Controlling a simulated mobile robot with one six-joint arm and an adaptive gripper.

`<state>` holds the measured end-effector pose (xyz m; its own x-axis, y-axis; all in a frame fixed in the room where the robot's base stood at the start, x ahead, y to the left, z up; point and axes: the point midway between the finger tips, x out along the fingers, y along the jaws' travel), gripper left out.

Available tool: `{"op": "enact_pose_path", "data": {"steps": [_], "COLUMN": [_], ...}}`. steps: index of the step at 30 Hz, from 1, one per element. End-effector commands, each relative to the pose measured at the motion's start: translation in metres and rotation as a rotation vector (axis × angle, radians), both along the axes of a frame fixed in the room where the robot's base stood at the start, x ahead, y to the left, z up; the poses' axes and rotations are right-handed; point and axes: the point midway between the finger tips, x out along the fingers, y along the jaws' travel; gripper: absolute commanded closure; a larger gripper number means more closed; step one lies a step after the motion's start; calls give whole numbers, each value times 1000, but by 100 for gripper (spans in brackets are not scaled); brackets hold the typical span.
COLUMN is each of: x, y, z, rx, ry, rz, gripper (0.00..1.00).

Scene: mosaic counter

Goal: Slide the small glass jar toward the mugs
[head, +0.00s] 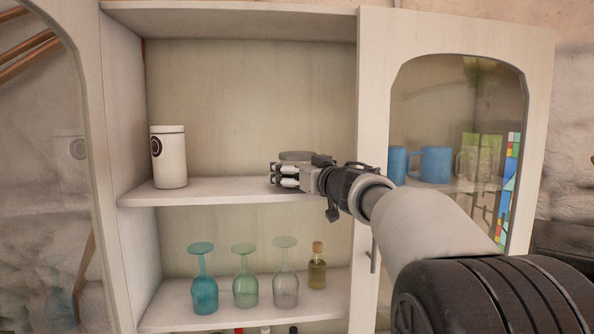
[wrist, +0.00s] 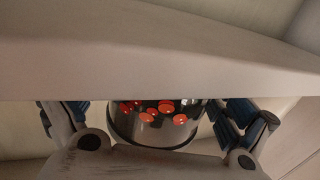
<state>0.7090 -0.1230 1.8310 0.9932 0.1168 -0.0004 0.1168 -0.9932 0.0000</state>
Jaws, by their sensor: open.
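The small glass jar (wrist: 155,125), dark and shiny with orange-red dots, sits between the fingers of my gripper in the wrist view. In the head view only its grey lid (head: 297,156) shows above my gripper (head: 280,176); the rest is hidden behind the fingers. My gripper is open, one finger on each side of the jar, low at the upper shelf; I cannot tell whether a finger touches it. Two blue mugs (head: 430,163) and a pale glass mug (head: 468,162) show in the glass of the cabinet door at right.
A white canister (head: 168,157) stands at the left of the upper shelf (head: 215,191). Between it and my gripper the shelf is clear. Upturned glasses (head: 245,282) and a corked bottle (head: 317,267) stand below. The cabinet door (head: 376,130) is beside my arm.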

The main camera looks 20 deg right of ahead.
Motion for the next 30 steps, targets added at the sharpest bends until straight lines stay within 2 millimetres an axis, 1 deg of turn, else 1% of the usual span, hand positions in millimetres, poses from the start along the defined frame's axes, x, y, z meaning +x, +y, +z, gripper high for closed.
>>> {"op": "enact_pose_path", "data": {"steps": [7,9,11,18,21,25,30], "x": [0,-4,-10,-50,-63,-73,-75], "y": [0,-1,-2,-7,-8,-9,-9], "z": [0,1,1,1,1,0,0], "rx": [0,0,0,0,-1,0,0], "ry": [0,-1,0,0,-1,0,0], "rz": [0,-1,-1,-3,-1,-1,0], "gripper": [4,4,4,4,4,4,4]}}
